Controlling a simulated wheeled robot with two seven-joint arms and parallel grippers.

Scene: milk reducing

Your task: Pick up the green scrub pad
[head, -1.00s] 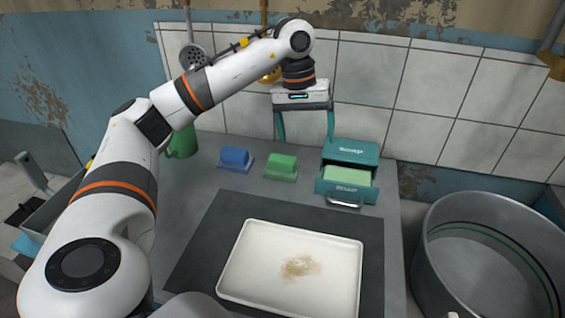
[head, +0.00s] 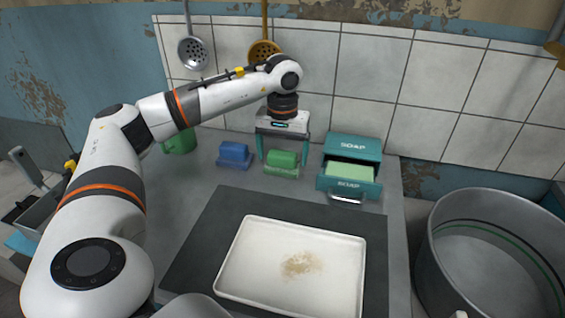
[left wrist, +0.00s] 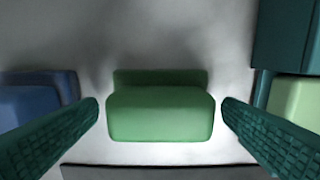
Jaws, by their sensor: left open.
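The green scrub pad (head: 281,161) stands on the grey counter between a blue pad and the soap box. My left gripper (head: 281,160) is open, pointing down, with its teal fingers at either side of the green pad. In the left wrist view the green pad (left wrist: 160,112) lies centred between the two fingers (left wrist: 160,103), with a gap on each side. My right gripper is not in view.
A similar blue pad (head: 234,154) stands close to the left. The teal soap box (head: 352,147) with an open drawer holding green soap is close to the right. A white tray (head: 240,262) with a brown stain lies in front on a dark mat (head: 195,245). A tiled wall (head: 370,70) is behind.

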